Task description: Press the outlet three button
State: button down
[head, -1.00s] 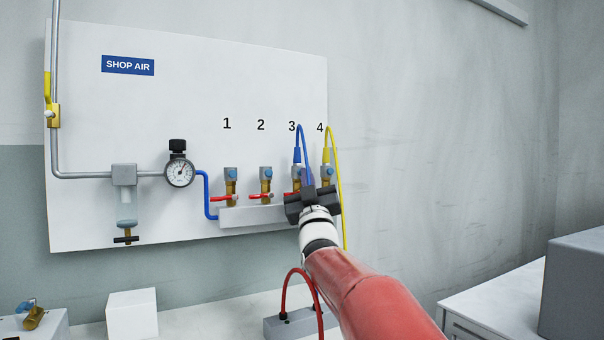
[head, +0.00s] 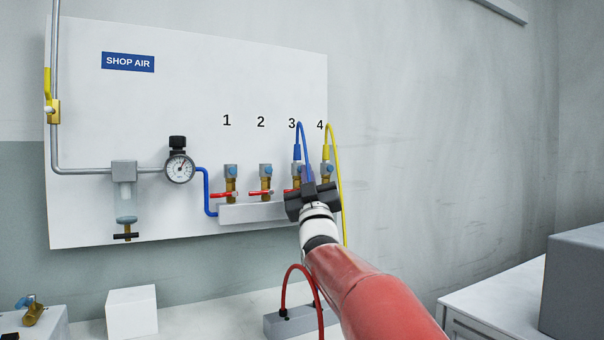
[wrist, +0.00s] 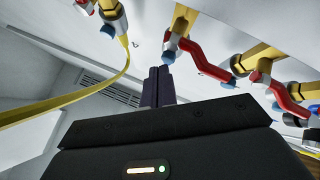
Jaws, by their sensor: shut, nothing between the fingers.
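Outlet three (head: 297,168) is on the white wall panel under the number 3, with a blue hose (head: 307,146) plugged into its top. My gripper (head: 309,175) is shut and empty, in front of and slightly below outlet three. It overlaps the outlet's lower part and hides most of its red lever. In the wrist view my dark closed fingers (wrist: 157,85) point up toward a grey outlet head with a blue end (wrist: 168,57), which appears to be the outlet three button. A small gap seems to separate them; contact cannot be confirmed.
Outlet four (head: 327,170), with a yellow hose (head: 337,190), is close on the right. Outlet two (head: 266,171) and outlet one (head: 231,171) are to the left, each with a red lever. The wall right of the panel is clear.

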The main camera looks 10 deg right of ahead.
jog(key=shift+s+d+b, duration=0.15)
jog(key=shift+s+b, duration=0.15)
jog(key=shift+s, duration=0.15)
jog(key=s+b, duration=0.1)
jog(key=s+d+b, duration=0.1)
jog(key=s+b, duration=0.2)
jog(key=shift+s+d, duration=0.3)
jog(key=shift+s, duration=0.1)
dwell(0.7)
